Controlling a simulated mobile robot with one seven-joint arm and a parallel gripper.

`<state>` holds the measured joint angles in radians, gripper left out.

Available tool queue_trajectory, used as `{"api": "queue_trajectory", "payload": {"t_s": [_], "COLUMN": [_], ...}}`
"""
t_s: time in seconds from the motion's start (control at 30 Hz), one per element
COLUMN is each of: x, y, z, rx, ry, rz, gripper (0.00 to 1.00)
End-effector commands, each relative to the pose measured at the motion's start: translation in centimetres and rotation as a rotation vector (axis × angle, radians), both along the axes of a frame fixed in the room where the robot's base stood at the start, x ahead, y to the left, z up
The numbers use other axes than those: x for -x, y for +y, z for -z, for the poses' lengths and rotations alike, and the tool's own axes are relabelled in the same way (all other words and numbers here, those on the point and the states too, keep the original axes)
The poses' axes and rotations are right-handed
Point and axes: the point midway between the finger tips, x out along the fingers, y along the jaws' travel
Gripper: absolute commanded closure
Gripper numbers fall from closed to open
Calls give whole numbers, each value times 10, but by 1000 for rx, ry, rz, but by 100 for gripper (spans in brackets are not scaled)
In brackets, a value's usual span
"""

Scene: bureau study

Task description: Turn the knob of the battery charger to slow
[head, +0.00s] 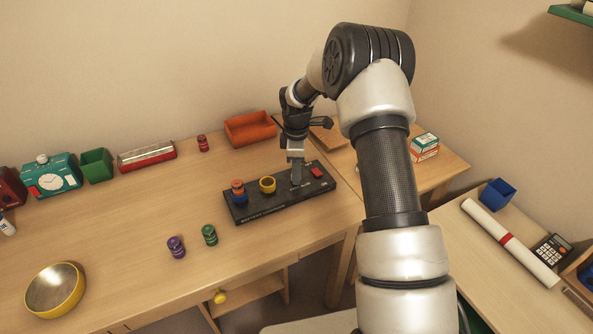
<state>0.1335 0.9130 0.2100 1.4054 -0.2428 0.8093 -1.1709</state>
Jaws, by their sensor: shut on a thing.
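The black battery charger (256,211) lies on the wooden desk, with lettering along its front edge. An orange and blue battery (238,191) stands at its left part, and an empty-looking yellow ring holder (267,184) sits beside it. A red switch (317,172) is near its right end. My gripper (296,180) points down onto the charger between the yellow holder and the red switch, with its fingers shut on the knob. The fingers hide most of the knob, so its pointer and setting cannot be read.
Purple (176,247) and green (209,235) batteries stand in front of the charger; a red one (203,143) stands behind. An orange tray (250,128) is at the back. A yellow bowl (56,289) is at front left. The desk's left middle is clear.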

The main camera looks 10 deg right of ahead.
Motion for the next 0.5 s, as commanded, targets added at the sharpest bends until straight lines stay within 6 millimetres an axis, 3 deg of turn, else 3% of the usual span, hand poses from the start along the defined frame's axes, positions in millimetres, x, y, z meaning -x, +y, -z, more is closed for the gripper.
{"api": "queue_trajectory", "payload": {"t_s": [0.5], "x": [-1], "y": [0], "z": [-1], "rx": [0], "ry": [-2], "rz": [-71], "gripper": [98]}}
